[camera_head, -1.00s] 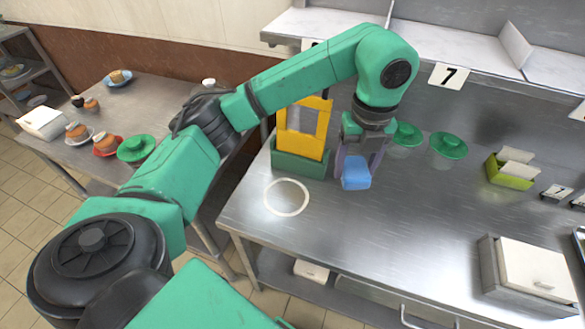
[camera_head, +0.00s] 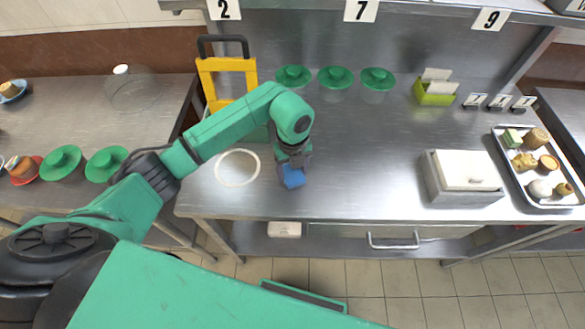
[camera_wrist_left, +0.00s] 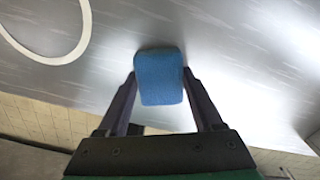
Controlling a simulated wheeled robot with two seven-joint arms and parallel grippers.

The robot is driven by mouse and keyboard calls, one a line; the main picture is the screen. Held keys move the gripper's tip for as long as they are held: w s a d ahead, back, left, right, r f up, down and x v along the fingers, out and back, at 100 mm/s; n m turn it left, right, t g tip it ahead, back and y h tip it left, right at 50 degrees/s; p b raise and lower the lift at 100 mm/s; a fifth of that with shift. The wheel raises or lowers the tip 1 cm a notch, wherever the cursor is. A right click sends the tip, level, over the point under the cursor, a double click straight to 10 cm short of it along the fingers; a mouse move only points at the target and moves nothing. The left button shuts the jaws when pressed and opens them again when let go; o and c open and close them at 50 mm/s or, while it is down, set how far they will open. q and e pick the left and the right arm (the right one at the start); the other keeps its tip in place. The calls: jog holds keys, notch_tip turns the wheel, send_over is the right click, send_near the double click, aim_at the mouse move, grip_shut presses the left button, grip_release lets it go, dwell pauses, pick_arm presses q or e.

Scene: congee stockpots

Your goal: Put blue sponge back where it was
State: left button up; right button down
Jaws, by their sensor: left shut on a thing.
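The blue sponge (camera_head: 292,178) is in my left gripper (camera_head: 291,172), over the steel counter near its front edge. In the left wrist view the sponge (camera_wrist_left: 159,78) sits between the two fingertips, which press on its sides. I cannot tell whether it touches the counter. A white ring (camera_head: 237,168) is marked on the counter just left of the gripper; part of it also shows in the left wrist view (camera_wrist_left: 84,30). My right gripper is not in view.
A yellow frame (camera_head: 226,82) stands behind my left arm. Several green-lidded cups (camera_head: 336,78) line the back. A grey box with a white lid (camera_head: 467,172) and a tray of food (camera_head: 543,192) stand at right. The counter's middle (camera_head: 370,160) is clear.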

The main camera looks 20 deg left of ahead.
aim_at(292, 172)
pick_arm(q)
jog(key=shift+a+f, duration=0.1)
jog(key=shift+f, duration=0.1)
jog(key=o, duration=1.2)
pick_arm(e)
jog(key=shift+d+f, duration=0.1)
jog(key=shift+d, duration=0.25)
pick_arm(q)
jog(key=shift+r, duration=0.35)
notch_tip(292, 172, up, 12)
jog(key=b, duration=0.2)
jog(key=shift+f, duration=0.15)
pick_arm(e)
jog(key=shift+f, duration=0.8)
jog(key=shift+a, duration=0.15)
